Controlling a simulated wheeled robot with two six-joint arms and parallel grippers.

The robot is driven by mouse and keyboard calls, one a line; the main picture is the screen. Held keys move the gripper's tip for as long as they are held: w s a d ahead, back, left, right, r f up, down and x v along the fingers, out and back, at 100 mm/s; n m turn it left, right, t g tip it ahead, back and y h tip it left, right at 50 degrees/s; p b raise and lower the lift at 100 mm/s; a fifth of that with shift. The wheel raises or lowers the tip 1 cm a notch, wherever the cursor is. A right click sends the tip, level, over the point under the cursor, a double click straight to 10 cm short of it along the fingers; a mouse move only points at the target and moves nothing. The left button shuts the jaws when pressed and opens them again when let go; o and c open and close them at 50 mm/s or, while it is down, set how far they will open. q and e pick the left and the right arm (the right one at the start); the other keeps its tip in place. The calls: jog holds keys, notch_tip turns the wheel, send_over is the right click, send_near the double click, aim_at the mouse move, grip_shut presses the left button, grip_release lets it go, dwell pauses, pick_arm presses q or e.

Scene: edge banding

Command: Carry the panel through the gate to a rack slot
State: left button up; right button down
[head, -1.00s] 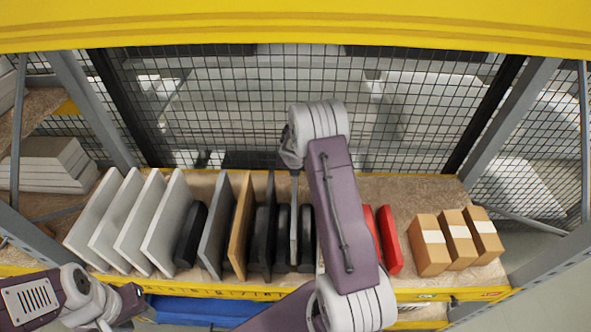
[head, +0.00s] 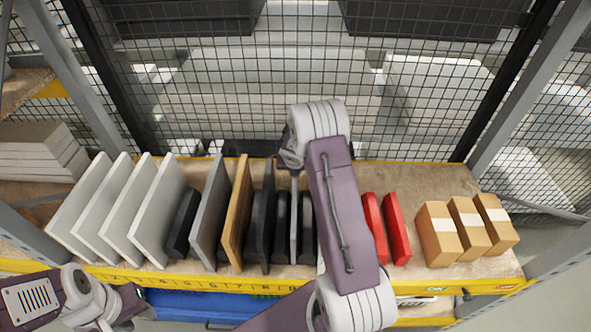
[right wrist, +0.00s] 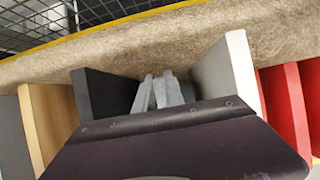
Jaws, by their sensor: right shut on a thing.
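My right arm reaches across the middle of the head view to the rack shelf. Its wrist hides what lies behind it. In the right wrist view the two grey fingers of my right gripper (right wrist: 158,92) are close together, between a dark panel (right wrist: 100,95) and a panel with a pale edge (right wrist: 243,70). It is shut on a thin thing, mostly hidden; a narrow light-grey upright strip (head: 294,225) shows below the wrist in the head view, between black holders. My left gripper (head: 122,305) is low at the left, in front of the shelf; its jaws are unclear.
Several pale panels (head: 120,210), a grey panel (head: 210,212) and a wooden panel (head: 237,212) stand upright on the shelf (head: 405,282). Red pieces (head: 385,225) and cardboard boxes (head: 465,232) stand to the right. Black-framed mesh (head: 320,70) closes the back. A blue bin (head: 215,305) sits below.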

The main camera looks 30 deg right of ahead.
jog(key=c, duration=1.3)
grip_release()
jog(key=shift+r, duration=0.1)
jog(key=shift+c, duration=0.2)
jog(key=shift+s+a, duration=0.1)
jog(key=shift+r, duration=0.2)
jog(key=p+v, duration=0.2)
jog(key=v, duration=0.7)
jog(key=shift+f, duration=0.1)
jog(key=shift+f, duration=0.1)
